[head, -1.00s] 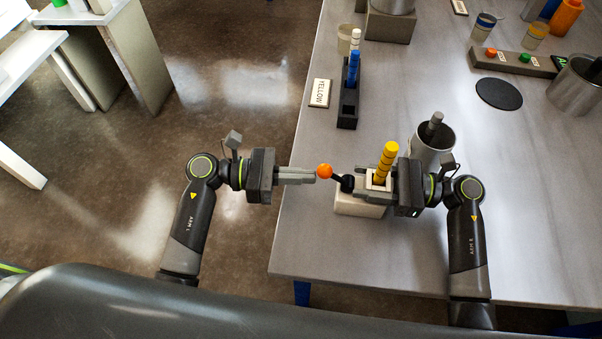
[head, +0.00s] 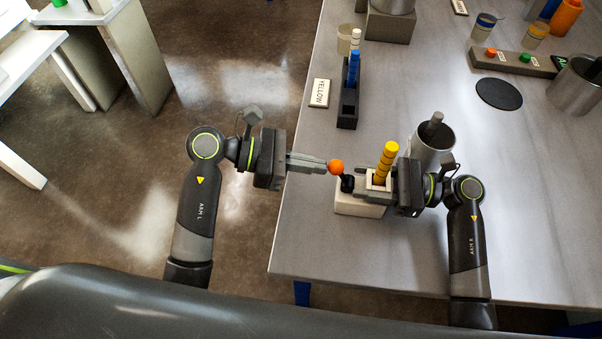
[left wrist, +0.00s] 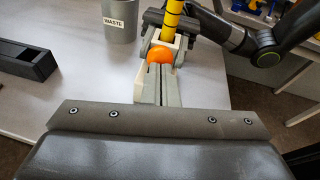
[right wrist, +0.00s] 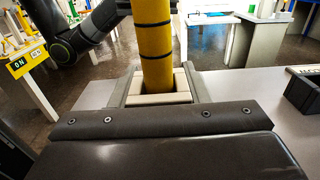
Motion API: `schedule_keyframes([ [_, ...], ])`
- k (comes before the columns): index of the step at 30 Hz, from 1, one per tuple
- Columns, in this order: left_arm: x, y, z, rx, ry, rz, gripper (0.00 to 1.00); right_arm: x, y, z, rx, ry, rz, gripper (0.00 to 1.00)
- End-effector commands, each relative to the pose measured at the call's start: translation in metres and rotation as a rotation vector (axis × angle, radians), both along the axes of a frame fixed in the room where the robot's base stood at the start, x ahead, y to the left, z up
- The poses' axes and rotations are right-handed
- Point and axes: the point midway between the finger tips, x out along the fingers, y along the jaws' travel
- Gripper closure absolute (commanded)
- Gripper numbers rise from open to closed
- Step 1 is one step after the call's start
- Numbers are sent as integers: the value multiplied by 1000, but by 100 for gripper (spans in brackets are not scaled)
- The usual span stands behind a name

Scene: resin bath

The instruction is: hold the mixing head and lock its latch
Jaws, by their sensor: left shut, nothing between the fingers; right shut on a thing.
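The mixing head is a cream block (head: 360,208) near the table's front edge, with a black-banded yellow tube (head: 388,158) upright in it. The tube also shows in the right wrist view (right wrist: 155,50). A latch lever with an orange knob (head: 336,166) stands on the head's left side, nearly upright. My right gripper (head: 374,185) is shut on the mixing head from the right, a finger on either side. My left gripper (head: 322,165) is shut and empty, its fingertips against or right beside the orange knob (left wrist: 159,56). Its fingers hide part of the lever in the left wrist view.
A grey waste cup (head: 432,143) stands just behind the right gripper. A button panel (head: 514,63) and a dark disc (head: 499,93) are at back right.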

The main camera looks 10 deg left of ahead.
Motion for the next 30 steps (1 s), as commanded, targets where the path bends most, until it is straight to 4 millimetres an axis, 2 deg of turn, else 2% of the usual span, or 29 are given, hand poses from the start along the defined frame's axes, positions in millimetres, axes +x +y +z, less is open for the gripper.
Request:
schedule_keyframes([
  [12, 0, -25, 22, -5, -2, -1, 100, 0, 0, -1, -1, 1, 0, 92],
  [30, 0, -38, 28, -2, 0, -1, 100, 0, 0, -1, -1, 1, 0, 92],
])
